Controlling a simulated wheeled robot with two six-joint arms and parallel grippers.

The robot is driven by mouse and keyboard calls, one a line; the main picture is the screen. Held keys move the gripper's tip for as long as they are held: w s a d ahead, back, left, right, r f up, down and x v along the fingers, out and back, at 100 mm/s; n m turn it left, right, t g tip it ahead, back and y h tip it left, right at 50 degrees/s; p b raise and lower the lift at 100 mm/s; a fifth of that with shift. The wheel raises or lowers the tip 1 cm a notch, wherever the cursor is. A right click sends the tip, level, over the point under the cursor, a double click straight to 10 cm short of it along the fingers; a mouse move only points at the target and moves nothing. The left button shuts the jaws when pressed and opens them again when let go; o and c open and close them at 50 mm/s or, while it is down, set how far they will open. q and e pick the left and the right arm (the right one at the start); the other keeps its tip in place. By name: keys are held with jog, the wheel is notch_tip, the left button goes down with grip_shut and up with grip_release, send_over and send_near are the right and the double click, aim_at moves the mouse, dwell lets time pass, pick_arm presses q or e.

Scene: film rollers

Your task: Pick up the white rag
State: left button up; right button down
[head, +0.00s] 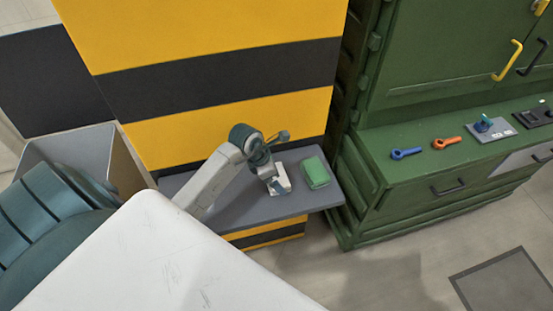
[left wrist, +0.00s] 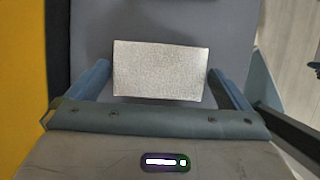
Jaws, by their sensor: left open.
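The white rag (head: 283,182) is a small folded block on the grey shelf (head: 240,216). In the left wrist view the white rag (left wrist: 160,72) shows as a pale, textured rectangle lying between my two blue fingers. My left gripper (head: 271,178) points down over the rag in the head view, partly covering it. In the left wrist view my left gripper (left wrist: 158,80) is open, with a narrow gap beside the rag on each side. Whether the fingertips reach the shelf I cannot tell. My right gripper is not in view.
A green folded cloth (head: 316,172) lies just right of the white rag on the shelf. A yellow and black striped wall (head: 220,70) rises behind. A green cabinet (head: 400,190) with blue and orange tools on its ledge stands at right.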

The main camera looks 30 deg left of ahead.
pick_arm(q)
jog(key=shift+f, duration=0.15)
jog(key=shift+c, duration=0.4)
jog(key=c, duration=0.6)
